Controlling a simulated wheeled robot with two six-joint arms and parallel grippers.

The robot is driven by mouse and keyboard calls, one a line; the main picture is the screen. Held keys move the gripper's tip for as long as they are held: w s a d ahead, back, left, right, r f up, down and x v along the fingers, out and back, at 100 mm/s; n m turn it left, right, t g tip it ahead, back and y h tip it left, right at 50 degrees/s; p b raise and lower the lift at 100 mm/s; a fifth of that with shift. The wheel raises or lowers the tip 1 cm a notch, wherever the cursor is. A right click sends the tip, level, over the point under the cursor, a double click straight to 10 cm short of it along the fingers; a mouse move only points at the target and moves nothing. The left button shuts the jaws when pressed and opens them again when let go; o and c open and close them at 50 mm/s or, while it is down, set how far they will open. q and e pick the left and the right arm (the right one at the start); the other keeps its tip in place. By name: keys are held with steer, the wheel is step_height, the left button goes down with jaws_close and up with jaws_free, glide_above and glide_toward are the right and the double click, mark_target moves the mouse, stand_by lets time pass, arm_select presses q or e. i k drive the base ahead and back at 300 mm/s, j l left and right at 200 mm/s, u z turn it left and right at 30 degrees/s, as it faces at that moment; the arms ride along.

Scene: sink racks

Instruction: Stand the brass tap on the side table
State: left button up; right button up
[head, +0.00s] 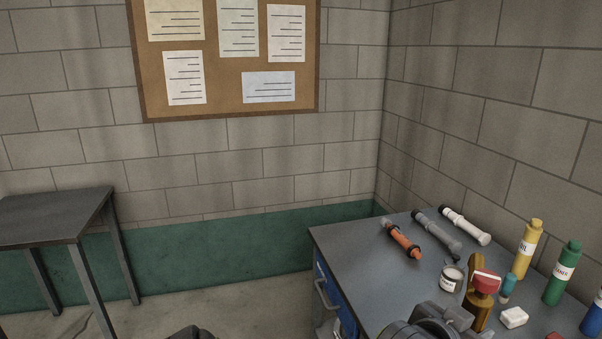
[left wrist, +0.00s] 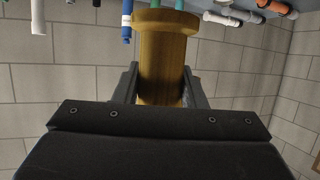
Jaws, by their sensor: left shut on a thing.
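A brass tap (head: 480,313) with a red handle (head: 487,280) is at the front of the workbench in the head view. My left gripper (head: 460,320) comes in at the bottom edge and is shut on the tap. In the left wrist view the tap's round brass body (left wrist: 165,50) stands between the two fingers. Whether its base touches the bench top cannot be told. The side table (head: 50,215), with a dark top and thin legs, stands at the far left, its visible top bare. My right gripper is not in view.
The workbench (head: 345,240) holds an orange-and-black tool (head: 402,240), grey and white pipes, a white jar (head: 451,279), a yellow bottle (head: 528,250), a green bottle (head: 563,272) and a white block (head: 514,317). Open floor (head: 220,295) lies between the bench and side table.

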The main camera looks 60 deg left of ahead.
mark_target(31, 216)
steer(key=k+u, duration=0.1)
steer(key=u, duration=1.1)
steer(key=j+u, duration=0.1)
steer(key=u, duration=0.35)
steer(key=i+u, duration=0.15)
steer(key=u, duration=0.3)
steer(key=j+u, duration=0.1)
steer(key=u, duration=0.35)
steer(key=i+j, duration=0.15)
steer(key=i, duration=0.35)
steer(key=i+j, duration=0.2)
steer(key=i, duration=0.3)
steer(key=i+j, duration=0.15)
steer(key=i, duration=0.35)
steer(key=i+j, duration=0.15)
steer(key=i, duration=0.35)
steer(key=i+j, duration=0.2)
steer(key=i, duration=0.3)
steer(key=i+j, duration=0.15)
steer(key=i, duration=0.35)
steer(key=i+j, duration=0.15)
steer(key=j, duration=0.15)
steer(key=i+j, duration=0.15)
steer(key=j, duration=0.2)
